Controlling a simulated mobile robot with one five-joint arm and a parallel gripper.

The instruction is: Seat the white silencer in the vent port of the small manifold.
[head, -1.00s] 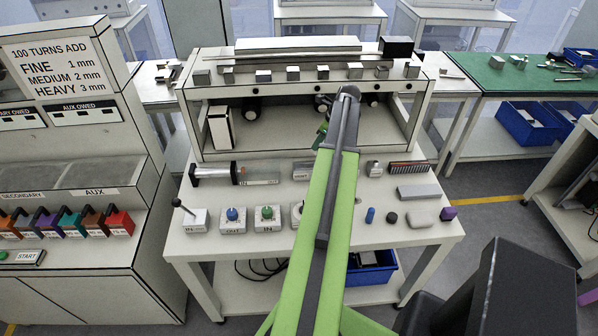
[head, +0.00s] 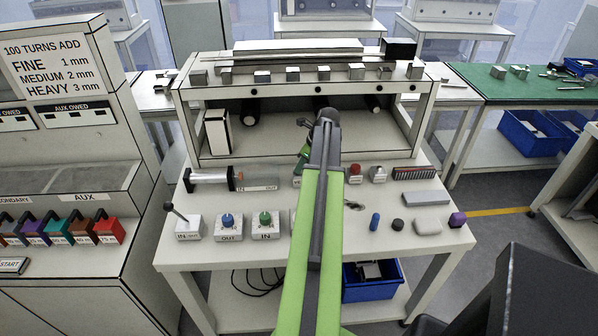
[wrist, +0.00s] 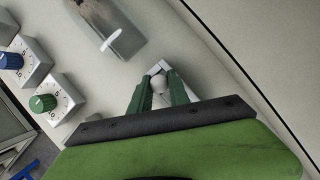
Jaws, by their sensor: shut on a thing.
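My gripper (wrist: 159,92) shows in the wrist view with two green fingers closed around a small rounded white piece (wrist: 158,83), which looks like the silencer. A pale block (wrist: 180,76), perhaps the small manifold, lies just behind the fingertips and is partly hidden by them. I cannot tell whether the white piece touches the block or sits in a port. In the head view my gripper (head: 299,172) is low over the middle of the bench, largely hidden by my arm. The vent port cannot be made out.
A plate marked IN and OUT (head: 258,185) and a cylinder (head: 208,178) lie left of the gripper. Blue (head: 228,222) and green (head: 265,222) dial blocks stand in front. A red-topped part (head: 355,172) stands to the right. The shelf (head: 305,90) rises behind.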

